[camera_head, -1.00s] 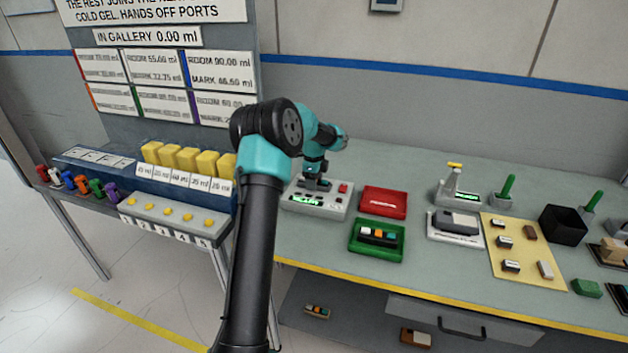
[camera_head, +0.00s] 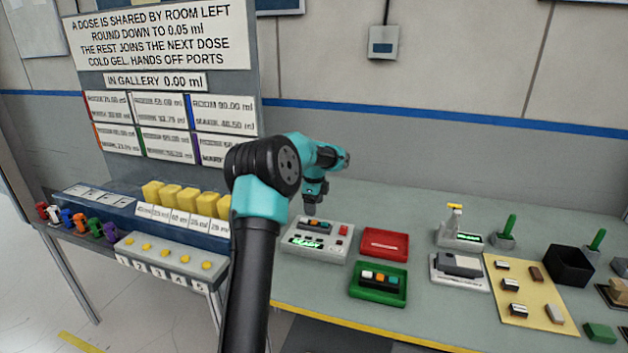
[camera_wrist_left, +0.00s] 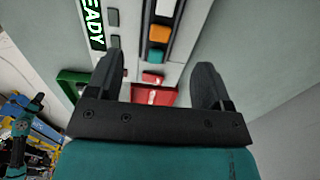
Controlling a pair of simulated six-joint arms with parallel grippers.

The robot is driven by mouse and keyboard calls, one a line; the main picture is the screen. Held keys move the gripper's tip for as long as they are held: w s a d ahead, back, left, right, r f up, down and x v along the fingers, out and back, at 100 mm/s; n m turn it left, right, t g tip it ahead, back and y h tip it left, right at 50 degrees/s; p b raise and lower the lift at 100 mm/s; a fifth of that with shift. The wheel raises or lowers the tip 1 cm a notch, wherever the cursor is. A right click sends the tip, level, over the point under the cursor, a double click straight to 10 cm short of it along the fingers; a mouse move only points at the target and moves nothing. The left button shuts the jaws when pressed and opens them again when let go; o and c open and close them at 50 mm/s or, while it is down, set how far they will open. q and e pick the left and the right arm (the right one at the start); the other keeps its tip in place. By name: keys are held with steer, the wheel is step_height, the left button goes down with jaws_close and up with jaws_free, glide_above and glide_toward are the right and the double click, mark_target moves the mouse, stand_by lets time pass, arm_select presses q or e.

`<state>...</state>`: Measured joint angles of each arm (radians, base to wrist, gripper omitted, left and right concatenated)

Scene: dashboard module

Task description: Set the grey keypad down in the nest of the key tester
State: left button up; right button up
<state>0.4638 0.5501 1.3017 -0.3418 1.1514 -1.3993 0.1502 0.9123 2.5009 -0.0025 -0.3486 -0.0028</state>
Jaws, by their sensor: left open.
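The key tester (camera_head: 335,254) is a light grey box on the bench with a green READY display. The keypad (camera_head: 310,221), with white, orange and teal keys, lies in the nest on top of the tester. In the left wrist view the keypad (camera_wrist_left: 176,32) shows ahead of the fingers, looking flat in the nest. My left gripper (camera_head: 311,208) is just above the tester and keypad. In the left wrist view its fingers (camera_wrist_left: 160,65) are spread apart with nothing between them. My right gripper is not in view.
A red tray (camera_head: 386,244) and a green tray (camera_head: 357,286) holding another keypad (camera_head: 381,280) stand right of the tester. A dosing rack with yellow blocks (camera_head: 185,198) is on the left. A grey device (camera_head: 460,264) and a yellow mat (camera_head: 530,325) are farther right.

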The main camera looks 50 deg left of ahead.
arm_select(q)
step_height(320, 180, up, 10)
stand_by(0.4)
steer(key=shift+f, duration=0.1)
stand_by(0.5)
